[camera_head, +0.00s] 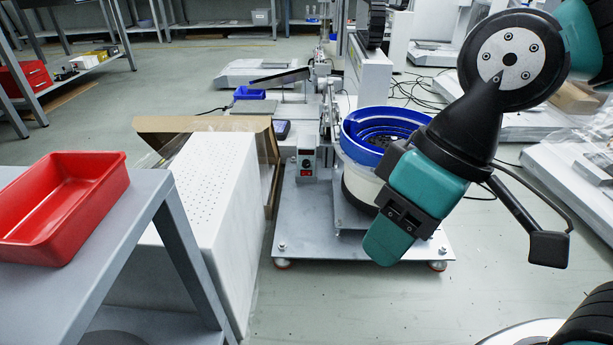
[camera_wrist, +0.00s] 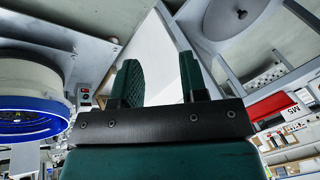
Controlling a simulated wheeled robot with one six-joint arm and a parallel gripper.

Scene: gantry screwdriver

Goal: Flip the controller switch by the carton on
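I cannot tell the switch's position. The controller also shows small in the wrist view (camera_wrist: 84,97), left of my fingers. My gripper (camera_head: 388,240) hangs in front of the feeder bowl, right of the controller and apart from it. In the wrist view its two green fingers (camera_wrist: 157,78) are spread apart with nothing between them.
A blue-rimmed feeder bowl (camera_head: 352,130) stands right of the controller. A white perforated block (camera_head: 213,185) is by the carton. A grey table (camera_head: 105,250) with a red bin (camera_head: 62,205) is at left. Floor is clear in front of the base plate (camera_head: 325,245).

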